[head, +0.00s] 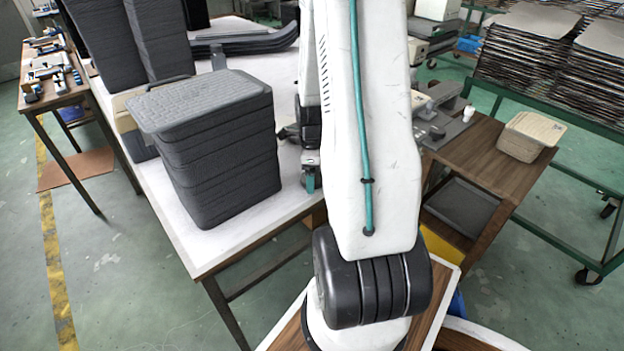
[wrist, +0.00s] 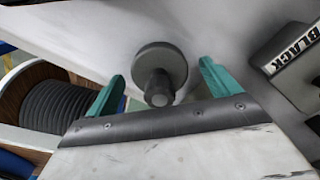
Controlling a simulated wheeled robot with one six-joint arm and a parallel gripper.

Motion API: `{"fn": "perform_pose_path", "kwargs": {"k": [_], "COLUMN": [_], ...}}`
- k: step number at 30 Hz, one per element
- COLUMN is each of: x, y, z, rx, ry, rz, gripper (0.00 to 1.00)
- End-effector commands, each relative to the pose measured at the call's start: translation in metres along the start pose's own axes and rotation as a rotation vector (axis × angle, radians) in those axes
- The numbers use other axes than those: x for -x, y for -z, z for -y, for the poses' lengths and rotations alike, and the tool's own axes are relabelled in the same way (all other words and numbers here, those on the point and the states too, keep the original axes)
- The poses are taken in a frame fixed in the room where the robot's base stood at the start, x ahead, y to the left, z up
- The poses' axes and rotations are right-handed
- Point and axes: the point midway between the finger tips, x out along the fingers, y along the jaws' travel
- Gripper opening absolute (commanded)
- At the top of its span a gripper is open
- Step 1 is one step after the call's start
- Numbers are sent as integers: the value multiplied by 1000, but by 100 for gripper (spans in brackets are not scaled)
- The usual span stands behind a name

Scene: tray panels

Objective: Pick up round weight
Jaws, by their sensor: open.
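The round weight (wrist: 160,62) is a dark grey disc with a short stub or knob on it. In the wrist view it shows in the upper middle, over a pale surface. My gripper (wrist: 162,74) is open, with one teal finger to the left of the weight and one to the right. Gaps show between the weight and both fingers. In the head view, a teal finger of my gripper (head: 310,181) shows by the edge of the white table, beside my arm. The weight is not seen there; my arm hides much of that area.
A stack of dark grey trays (head: 215,145) stands on the white table (head: 200,250), left of my arm. A ribbed dark cylinder (wrist: 57,107) is at the left. A wooden cart (head: 485,160) stands right.

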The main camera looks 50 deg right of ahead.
Motion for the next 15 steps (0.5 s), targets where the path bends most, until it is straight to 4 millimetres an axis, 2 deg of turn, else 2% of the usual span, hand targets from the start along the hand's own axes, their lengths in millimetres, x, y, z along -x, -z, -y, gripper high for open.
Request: {"fn": "perform_pose_path", "kwargs": {"k": [6,8,13,14,15], "x": [-1,-1,-1,-1,0], "y": [0,0,0,0,0], "z": [0,0,0,0,0], "rx": [0,0,0,0,0], "ry": [0,0,0,0,1], "rz": [0,0,0,0,0], "gripper": [88,74,27,21,21]}}
